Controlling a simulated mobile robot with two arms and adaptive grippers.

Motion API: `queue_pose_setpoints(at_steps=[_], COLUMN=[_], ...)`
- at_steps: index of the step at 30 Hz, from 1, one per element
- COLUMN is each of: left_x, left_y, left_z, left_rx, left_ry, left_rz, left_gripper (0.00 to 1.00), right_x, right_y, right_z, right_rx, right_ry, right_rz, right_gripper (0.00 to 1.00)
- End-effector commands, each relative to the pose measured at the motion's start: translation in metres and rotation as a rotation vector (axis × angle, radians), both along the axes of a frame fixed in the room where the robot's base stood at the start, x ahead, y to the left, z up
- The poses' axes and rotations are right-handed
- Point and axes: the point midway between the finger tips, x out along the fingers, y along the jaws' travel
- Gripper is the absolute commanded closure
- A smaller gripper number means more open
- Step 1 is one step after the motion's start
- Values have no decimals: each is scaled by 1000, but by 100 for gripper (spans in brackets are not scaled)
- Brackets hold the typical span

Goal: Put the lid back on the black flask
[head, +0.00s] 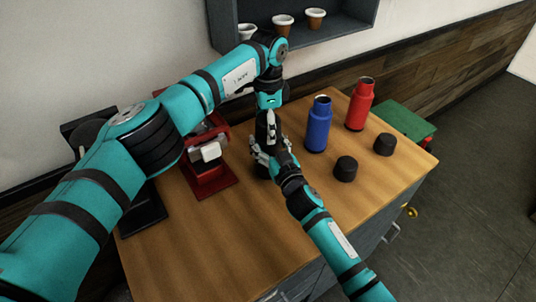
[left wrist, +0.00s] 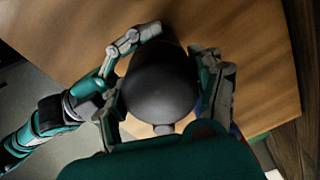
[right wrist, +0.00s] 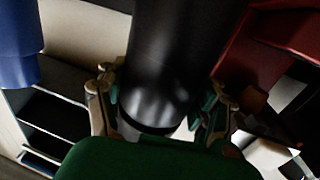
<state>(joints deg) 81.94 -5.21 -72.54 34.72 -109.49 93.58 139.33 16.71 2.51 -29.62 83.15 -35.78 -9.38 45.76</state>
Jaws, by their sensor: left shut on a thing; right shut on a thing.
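The black flask (right wrist: 170,60) stands upright between the fingers of my right gripper (right wrist: 160,112), which is shut on its body. In the head view, my right gripper (head: 270,155) reaches it from the front right. My left gripper (head: 269,122) points down directly above the flask. In the left wrist view, a round black lid (left wrist: 160,82) lies between the fingers of my left gripper (left wrist: 163,105), which is shut on it. The lid hides the flask's mouth, so I cannot tell whether lid and flask touch.
A blue flask (head: 318,127) and a red flask (head: 359,106) stand open to the right. Two black caps (head: 346,169) (head: 384,145) lie near them. A red brewer (head: 210,178) stands left. The wooden table (head: 215,245) is clear in front. A shelf with cups (head: 283,26) hangs behind.

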Motion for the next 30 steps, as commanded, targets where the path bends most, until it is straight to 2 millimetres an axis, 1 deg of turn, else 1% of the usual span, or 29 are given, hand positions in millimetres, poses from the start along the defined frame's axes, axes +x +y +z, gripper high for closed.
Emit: queue_pose_setpoints(at_steps=[5,8,11,12,29,30], left_x=[1,1,1,1,1,1], left_y=[0,1,1,1,0,0], left_z=[0,0,1,1,0,0], left_rx=[1,0,2,2,2,2], left_ry=[-3,-3,-4,-4,-4,-4], left_rz=[-33,-169,-402,-507,-1954,-2058], left_gripper=[72,72,72,72,72,72], right_x=[0,0,0,0,-1,-1], right_y=[0,0,0,0,1,1], right_z=[0,0,0,0,0,0], right_rx=[-1,-1,-1,-1,-1,-1], right_ry=[0,0,0,0,0,-1], right_rz=[1,1,1,1,2,2], right_gripper=[100,100,100,100,100,100])
